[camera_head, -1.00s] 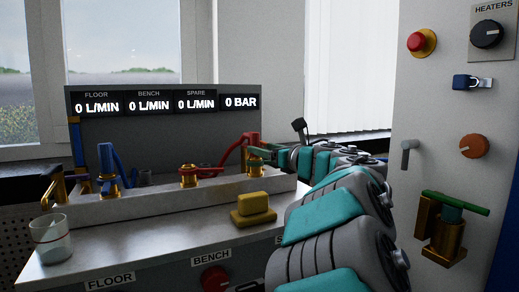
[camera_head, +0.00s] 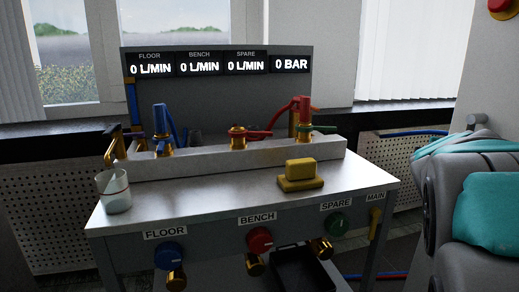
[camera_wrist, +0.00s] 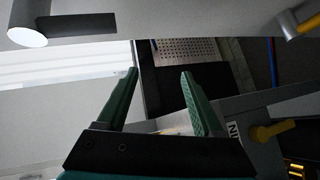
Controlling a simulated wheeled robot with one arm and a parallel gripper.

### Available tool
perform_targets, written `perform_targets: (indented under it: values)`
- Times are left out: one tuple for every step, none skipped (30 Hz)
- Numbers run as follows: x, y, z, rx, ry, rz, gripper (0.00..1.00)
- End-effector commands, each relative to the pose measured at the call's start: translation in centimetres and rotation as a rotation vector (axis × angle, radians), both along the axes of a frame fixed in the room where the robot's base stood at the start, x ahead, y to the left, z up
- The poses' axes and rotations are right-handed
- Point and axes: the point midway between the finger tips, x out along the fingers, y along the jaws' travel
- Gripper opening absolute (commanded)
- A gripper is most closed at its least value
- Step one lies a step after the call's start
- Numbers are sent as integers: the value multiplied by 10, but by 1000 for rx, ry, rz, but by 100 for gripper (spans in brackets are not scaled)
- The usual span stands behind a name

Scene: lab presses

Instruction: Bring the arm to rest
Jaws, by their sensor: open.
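My arm (camera_head: 485,200), grey with teal covers, is at the right edge of the head view, to the right of the bench. My gripper is outside the head view. In the wrist view its two green fingers (camera_wrist: 160,76) are apart with nothing held between them. A yellow handle (camera_wrist: 272,131) is to the right of the fingers, apart from them. In the head view the yellow MAIN handle (camera_head: 375,222) is on the bench's right front.
The metal bench (camera_head: 225,190) carries a glass (camera_head: 114,192), a yellow block (camera_head: 300,172) and several coloured taps. The display panel (camera_head: 220,95) reads zero throughout. Knobs line the bench front. A perforated radiator (camera_head: 400,150) stands behind. A grey surface (camera_wrist: 215,30) crosses the wrist view's top.

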Motion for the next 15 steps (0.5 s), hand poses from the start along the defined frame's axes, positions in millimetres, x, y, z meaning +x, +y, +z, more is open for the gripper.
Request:
perform_targets:
  values:
    - [-18,5,-26,149,23,-58,68]
    - [-30,8,-44,235,38,-95,68]
    - [-45,15,-68,345,65,-144,68]
    - [-56,22,-85,424,87,-182,68]
    - [-67,30,-100,499,109,-216,68]
    - [-82,42,-121,594,144,-262,68]
    - [-93,52,-135,659,169,-295,68]
    - [-105,63,-150,725,199,-329,68]
    - [-121,79,-167,808,240,-374,68]
    - [-133,91,-179,863,270,-407,68]
    - [-146,104,-190,918,305,-440,68]
    - [-162,122,-202,983,350,-481,68]
    - [-176,136,-210,1026,390,-514,68]
    - [-189,149,-217,1065,428,-545,68]
    - [-209,167,-225,1103,485,-588,68]
